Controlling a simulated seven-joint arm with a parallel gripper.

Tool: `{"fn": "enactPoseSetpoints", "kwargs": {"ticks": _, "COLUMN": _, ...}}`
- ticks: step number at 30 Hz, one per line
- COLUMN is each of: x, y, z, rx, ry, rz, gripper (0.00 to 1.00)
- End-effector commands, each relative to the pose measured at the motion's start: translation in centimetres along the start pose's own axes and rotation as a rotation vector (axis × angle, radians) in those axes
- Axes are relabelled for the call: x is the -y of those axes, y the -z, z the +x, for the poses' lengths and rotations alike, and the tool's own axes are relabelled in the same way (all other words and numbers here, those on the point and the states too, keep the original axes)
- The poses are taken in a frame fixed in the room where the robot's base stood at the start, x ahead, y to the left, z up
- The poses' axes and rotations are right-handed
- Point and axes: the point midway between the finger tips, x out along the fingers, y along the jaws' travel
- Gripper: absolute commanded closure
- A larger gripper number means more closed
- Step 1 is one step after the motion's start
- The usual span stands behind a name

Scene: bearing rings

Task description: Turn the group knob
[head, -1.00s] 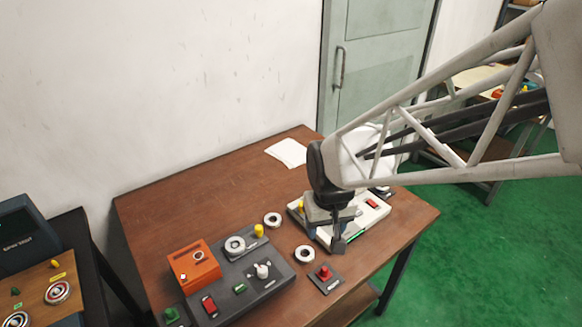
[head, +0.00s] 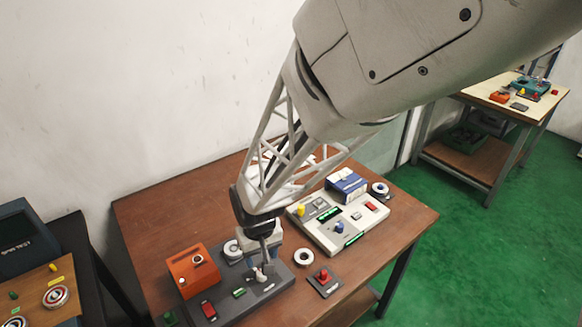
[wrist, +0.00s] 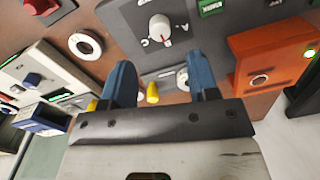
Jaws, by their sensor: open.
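A white knob with a red pointer line (wrist: 160,27) stands on the dark grey panel (wrist: 125,18), with letters around it; I take it as the group knob. In the head view the white knob (head: 260,275) is partly hidden by my gripper. My gripper (head: 266,262) is over the dark grey panel, close to this knob. In the wrist view my gripper (wrist: 160,75) has its two blue fingers spread and nothing between their tips. The knob shows beyond the tips, roughly centred; I cannot tell whether they touch it.
An orange box (head: 193,270) stands on the left of the panel. A ring (head: 232,250) sits on the panel; another ring (head: 304,257) lies on the table. A red button box (head: 324,281) is to the right. A white panel (head: 310,236) with a blue box (head: 346,185) stands behind.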

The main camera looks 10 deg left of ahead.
Motion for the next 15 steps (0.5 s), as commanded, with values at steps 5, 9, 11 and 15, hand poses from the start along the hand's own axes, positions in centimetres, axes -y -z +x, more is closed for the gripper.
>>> {"fn": "enactPoseSetpoints", "kwargs": {"ticks": 5, "x": 0.0, "y": 0.0, "z": 0.0, "rx": 0.000, "ry": 0.000, "rz": 0.000, "gripper": 0.45}}
{"fn": "enactPoseSetpoints", "kwargs": {"ticks": 9, "x": 0.0, "y": 0.0, "z": 0.3, "rx": 0.001, "ry": 0.000, "rz": 0.000, "gripper": 0.45}}
{"fn": "enactPoseSetpoints", "kwargs": {"ticks": 11, "x": 0.0, "y": 0.0, "z": 0.6, "rx": 0.001, "ry": 0.000, "rz": 0.000, "gripper": 0.45}}
{"fn": "enactPoseSetpoints", "kwargs": {"ticks": 15, "x": 0.0, "y": -0.1, "z": 1.6, "rx": 0.001, "ry": 0.000, "rz": 0.001, "gripper": 0.45}}
